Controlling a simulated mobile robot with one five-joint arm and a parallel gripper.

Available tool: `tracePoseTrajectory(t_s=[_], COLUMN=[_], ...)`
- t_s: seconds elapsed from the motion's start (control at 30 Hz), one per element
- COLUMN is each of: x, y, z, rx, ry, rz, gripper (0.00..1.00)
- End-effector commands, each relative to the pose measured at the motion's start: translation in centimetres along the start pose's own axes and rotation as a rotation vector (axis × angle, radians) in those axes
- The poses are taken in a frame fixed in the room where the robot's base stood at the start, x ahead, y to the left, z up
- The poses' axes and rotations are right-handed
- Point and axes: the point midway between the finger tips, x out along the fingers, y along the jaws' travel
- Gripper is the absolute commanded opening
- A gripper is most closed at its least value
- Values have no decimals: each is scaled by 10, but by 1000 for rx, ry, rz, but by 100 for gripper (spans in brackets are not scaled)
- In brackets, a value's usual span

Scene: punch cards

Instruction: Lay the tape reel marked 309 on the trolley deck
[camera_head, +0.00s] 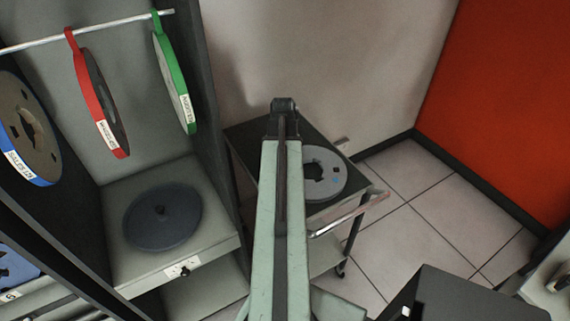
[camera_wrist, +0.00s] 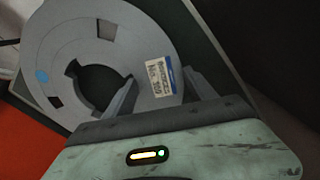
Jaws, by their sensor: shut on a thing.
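The grey tape reel (camera_head: 328,180) lies flat over the dark trolley deck (camera_head: 245,134) in the head view, partly hidden by my arm. In the head view my arm hides the gripper. I cannot tell whether the reel touches the deck.
Reels with red (camera_head: 88,92), green (camera_head: 172,82) and blue (camera_head: 22,130) rims hang in a cabinet at the left. A dark round disc (camera_head: 162,217) lies on its shelf. The trolley has a metal handle (camera_head: 345,215) at its right. Tiled floor is open beyond it, before an orange wall.

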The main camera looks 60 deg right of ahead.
Motion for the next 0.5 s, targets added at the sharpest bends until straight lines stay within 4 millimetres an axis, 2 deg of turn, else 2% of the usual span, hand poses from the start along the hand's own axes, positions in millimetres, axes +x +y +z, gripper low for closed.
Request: tracePoseTrajectory(t_s=[0.5], x=[5], y=[0], z=[0], rx=[-1], ry=[0], rz=[1], gripper=[0])
